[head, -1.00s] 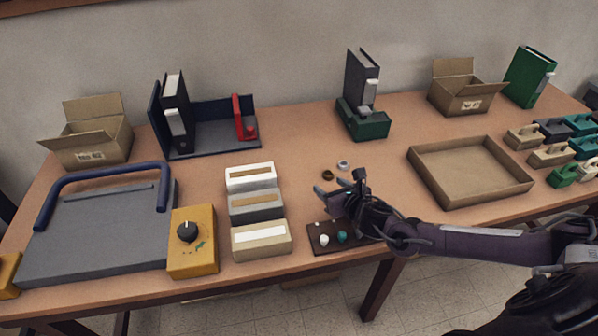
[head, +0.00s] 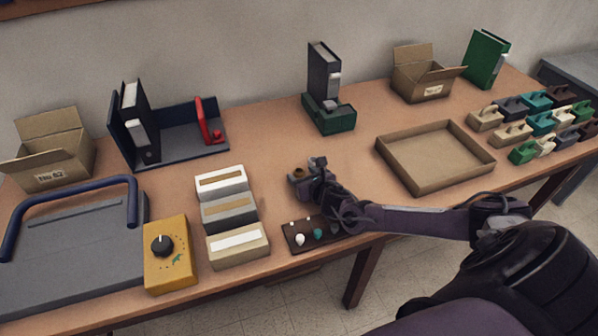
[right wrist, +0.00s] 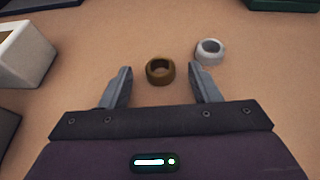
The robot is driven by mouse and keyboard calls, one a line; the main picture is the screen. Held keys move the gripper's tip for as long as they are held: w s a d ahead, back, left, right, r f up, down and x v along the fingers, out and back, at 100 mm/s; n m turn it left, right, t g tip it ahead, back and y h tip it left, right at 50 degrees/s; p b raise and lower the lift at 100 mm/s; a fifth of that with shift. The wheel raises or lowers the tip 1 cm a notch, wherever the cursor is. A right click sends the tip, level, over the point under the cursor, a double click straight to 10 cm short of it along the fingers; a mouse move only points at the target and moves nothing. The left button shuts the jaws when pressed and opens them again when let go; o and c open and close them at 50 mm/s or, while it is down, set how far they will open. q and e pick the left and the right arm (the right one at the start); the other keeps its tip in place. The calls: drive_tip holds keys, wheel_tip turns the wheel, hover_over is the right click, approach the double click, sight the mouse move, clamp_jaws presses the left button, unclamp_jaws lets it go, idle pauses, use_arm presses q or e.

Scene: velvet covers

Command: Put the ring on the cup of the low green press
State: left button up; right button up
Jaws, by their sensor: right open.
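A brown ring (head: 299,172) lies on the table in the middle. In the right wrist view the brown ring (right wrist: 160,71) sits between the tips of my right gripper (right wrist: 160,78), apart from both fingers. A pale ring (right wrist: 209,52) lies just beyond the right finger; in the head view my gripper seems to hide it. My right gripper (head: 305,170) is open and low over the table. A low green base (head: 333,121), apparently the press, stands farther back with a dark upright binder behind it. Its cup is too small to make out. My left gripper is out of view.
Cream and grey blocks (head: 238,245) stand left of my gripper. A dark board with small knobs (head: 299,248) lies near the front edge, partly under my arm. An open tray (head: 480,170) lies to the right.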

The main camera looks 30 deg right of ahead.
drive_tip(key=c, duration=1.1)
wheel_tip(320, 180, up, 20)
drive_tip(key=a+r+n+y, duration=0.1)
drive_tip(key=a+r, duration=0.1)
drive_tip(key=a, duration=1)
drive_tip(key=shift+n+y, duration=0.3)
drive_tip(key=shift+y, duration=0.1)
drive_tip(key=s+a+r, duration=0.2)
drive_tip(key=r, duration=0.1)
drive_tip(key=s+a+r, duration=0.2)
drive_tip(key=a+r, duration=0.1)
drive_tip(key=r, duration=0.1)
drive_tip(key=s+a+r+b, duration=0.1)
drive_tip(key=s+a+r, duration=0.1)
drive_tip(key=s+r, duration=0.1)
drive_tip(key=shift+a+r, duration=0.15)
